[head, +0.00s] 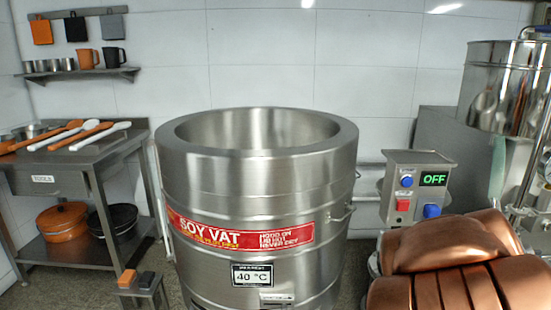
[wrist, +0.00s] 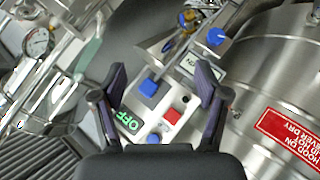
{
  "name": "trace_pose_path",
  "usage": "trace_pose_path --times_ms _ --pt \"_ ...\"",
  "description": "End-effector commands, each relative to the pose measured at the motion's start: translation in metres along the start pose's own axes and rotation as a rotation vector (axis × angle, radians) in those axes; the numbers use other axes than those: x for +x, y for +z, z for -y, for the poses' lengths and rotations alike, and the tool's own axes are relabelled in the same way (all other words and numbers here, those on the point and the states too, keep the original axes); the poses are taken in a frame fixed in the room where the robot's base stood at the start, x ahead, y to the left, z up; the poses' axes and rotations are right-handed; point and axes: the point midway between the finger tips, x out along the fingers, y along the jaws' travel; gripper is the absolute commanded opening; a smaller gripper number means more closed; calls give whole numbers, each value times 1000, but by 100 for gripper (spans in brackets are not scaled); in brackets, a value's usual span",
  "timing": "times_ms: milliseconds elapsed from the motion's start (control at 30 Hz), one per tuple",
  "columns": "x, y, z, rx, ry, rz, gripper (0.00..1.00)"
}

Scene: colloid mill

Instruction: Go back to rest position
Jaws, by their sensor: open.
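My gripper (wrist: 163,72) shows in the wrist view with its two dark fingers spread apart and nothing held between them. The control box (wrist: 183,101) shows beyond and between the fingers, with blue and red buttons and a green OFF display; the gap to it is hard to judge. In the head view the control box (head: 397,210) stands right of the vat, and its display reads OFF. My gripper is not seen in the head view.
A large open steel soy vat (head: 257,205) stands in the middle, labelled 40 °C. A tool table (head: 75,158) with utensils and pots is at left, with a wall shelf (head: 80,73) above. A steel tank (head: 500,90) and pipework are at right.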

Motion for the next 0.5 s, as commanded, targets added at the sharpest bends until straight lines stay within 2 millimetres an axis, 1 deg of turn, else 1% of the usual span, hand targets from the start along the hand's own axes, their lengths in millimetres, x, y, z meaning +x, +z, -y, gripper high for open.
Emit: trace_pose_path --times_ms 33,167,200,267,300,367,400,467,500 --pt "-23 -8 -4 29 -39 33 74" --pt "-66 -1 10 94 -140 140 74" --pt "-80 2 14 109 -172 177 74" --pt "-102 5 22 129 -224 230 74" --pt "-117 7 27 140 -259 264 74" --pt "-141 10 34 152 -311 317 74" --pt "-158 12 39 159 -347 351 74" --pt "-185 16 45 163 -399 405 74" --pt "-203 19 50 163 -435 444 74"
